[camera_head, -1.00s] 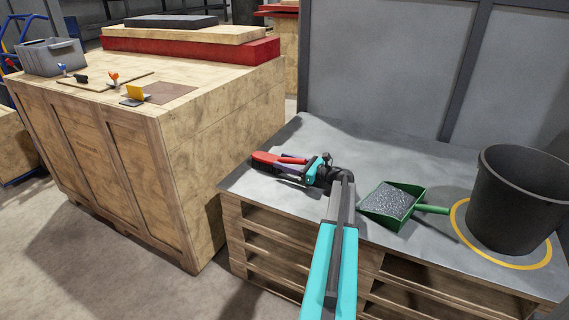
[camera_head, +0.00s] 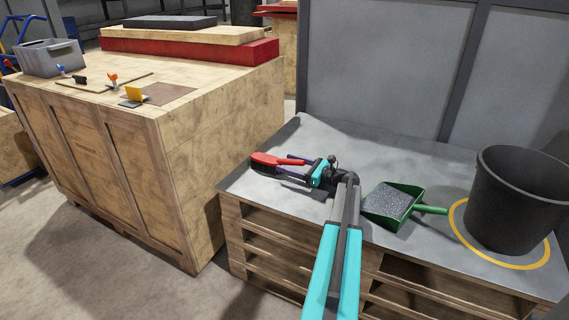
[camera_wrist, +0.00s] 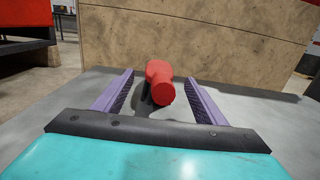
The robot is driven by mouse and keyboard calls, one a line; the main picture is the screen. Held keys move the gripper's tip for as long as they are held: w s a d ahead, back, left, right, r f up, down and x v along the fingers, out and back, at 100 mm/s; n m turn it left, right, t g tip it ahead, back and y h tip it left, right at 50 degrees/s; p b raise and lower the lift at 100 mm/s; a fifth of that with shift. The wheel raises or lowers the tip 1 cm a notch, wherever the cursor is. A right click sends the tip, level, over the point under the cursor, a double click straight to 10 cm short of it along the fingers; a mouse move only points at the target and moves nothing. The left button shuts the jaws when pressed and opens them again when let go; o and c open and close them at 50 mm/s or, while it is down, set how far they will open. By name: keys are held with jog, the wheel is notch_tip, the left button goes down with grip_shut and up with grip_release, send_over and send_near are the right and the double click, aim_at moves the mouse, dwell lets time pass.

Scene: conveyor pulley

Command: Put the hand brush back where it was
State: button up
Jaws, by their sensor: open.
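The hand brush (camera_head: 272,161) has a red handle and dark bristles. It lies on the left part of the grey pallet top, near its left edge. In the wrist view the brush (camera_wrist: 160,82) shows its red handle end between my two purple fingers, with clear space on both sides. My gripper (camera_head: 300,169) is open just right of the brush, low over the surface. In the wrist view my gripper (camera_wrist: 158,95) does not touch the handle. The bristles are mostly hidden in the wrist view.
A green dustpan (camera_head: 403,207) with grey debris lies right of my arm. A black bucket (camera_head: 515,200) stands inside a yellow ring (camera_head: 490,258) at the right. A large wooden crate (camera_head: 215,130) stands close by on the left. The grey top (camera_head: 350,140) is clear behind.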

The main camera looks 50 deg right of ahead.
jog(key=shift+p+v, duration=0.3)
jog(key=shift+v, duration=2.2)
jog(key=shift+r, duration=0.15)
